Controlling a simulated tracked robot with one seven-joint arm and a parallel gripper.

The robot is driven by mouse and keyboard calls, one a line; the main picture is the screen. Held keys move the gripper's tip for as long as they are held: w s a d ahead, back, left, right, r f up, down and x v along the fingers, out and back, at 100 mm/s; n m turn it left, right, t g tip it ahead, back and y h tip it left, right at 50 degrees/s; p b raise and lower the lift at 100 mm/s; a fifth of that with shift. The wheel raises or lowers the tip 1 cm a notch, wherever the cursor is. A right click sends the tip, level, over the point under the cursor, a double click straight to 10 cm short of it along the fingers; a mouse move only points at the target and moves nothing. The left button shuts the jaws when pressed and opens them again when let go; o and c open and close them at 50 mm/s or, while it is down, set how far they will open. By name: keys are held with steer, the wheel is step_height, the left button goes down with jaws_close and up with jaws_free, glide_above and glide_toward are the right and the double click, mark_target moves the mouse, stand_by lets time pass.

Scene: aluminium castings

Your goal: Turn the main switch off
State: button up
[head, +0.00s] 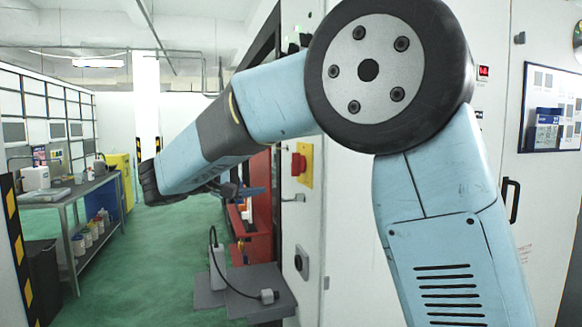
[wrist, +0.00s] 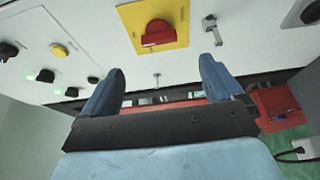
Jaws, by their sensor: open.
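The main switch is a red rotary knob (head: 298,164) on a yellow plate (head: 308,165), fixed to a pale cabinet face. In the wrist view the red knob (wrist: 158,33) and the yellow plate (wrist: 176,12) are at the top centre. My gripper (wrist: 163,64) is open, with its two blue fingers apart and nothing between them. The fingertips point toward the panel, below the knob in the wrist view and apart from it. In the head view my gripper (head: 248,190) is partly hidden behind my arm, left of and lower than the switch.
A small metal latch (wrist: 212,28) sticks out right of the plate. Black knobs and a yellow button (wrist: 60,50) are at the left. A socket (head: 302,262) sits lower on the cabinet, by a grey shelf (head: 265,285) with a cable. A workbench (head: 75,190) stands far left.

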mark_target(292, 166)
steer(key=x, duration=1.1)
steer(key=shift+d, duration=0.2)
steer(key=shift+f, duration=0.1)
steer(key=c, duration=1)
